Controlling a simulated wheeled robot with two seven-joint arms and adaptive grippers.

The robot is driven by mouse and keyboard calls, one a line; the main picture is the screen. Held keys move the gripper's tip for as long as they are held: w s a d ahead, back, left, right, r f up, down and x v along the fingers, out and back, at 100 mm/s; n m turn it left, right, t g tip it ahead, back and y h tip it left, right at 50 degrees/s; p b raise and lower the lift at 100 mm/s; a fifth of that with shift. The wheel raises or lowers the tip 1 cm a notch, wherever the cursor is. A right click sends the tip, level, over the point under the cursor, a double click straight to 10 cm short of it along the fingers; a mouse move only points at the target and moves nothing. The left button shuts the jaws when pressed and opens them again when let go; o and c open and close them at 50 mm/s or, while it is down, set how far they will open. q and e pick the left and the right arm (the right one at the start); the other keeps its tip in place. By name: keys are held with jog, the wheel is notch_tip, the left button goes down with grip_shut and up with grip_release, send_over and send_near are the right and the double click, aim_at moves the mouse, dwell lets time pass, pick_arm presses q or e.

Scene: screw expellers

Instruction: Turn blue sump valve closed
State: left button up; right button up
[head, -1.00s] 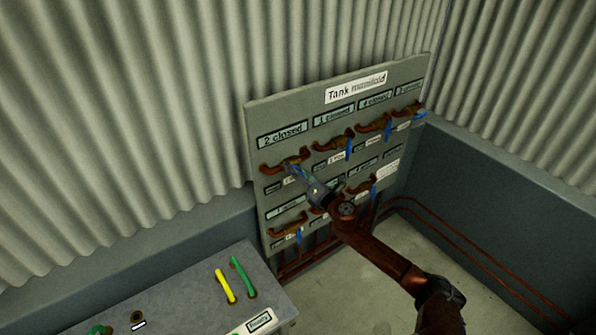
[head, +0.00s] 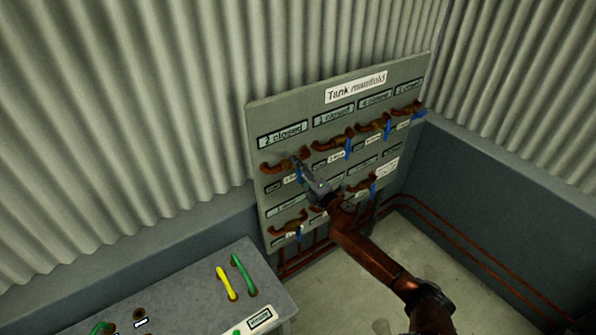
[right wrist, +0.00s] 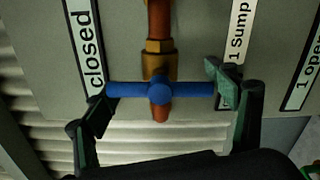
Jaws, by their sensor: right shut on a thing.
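A blue valve handle (right wrist: 160,91) lies straight across its copper pipe in the right wrist view, square to it. My right gripper (right wrist: 165,97) is shut on this handle, with one finger at each end. In the head view my right gripper (head: 300,166) is at the upper left valve of the grey Tank manifold panel (head: 290,118), below the label "2 closed" (head: 283,140). The blue handle (head: 299,176) hangs down there, partly hidden by the gripper. In the wrist view a "closed" label and a "1 Sump" label flank the valve. My left gripper is out of view.
Several other blue-handled valves (head: 387,128) are on the panel, close to the right of my gripper. A grey bench (head: 190,301) with yellow (head: 226,284) and green levers (head: 243,273) stands at lower left. Corrugated walls are behind. Bare floor (head: 437,238) shows at right.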

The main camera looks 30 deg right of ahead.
dwell(0.3)
jog(key=o, duration=1.1)
jog(key=shift+d, duration=0.1)
jog(key=s, duration=1.2)
jog(key=shift+d, duration=0.4)
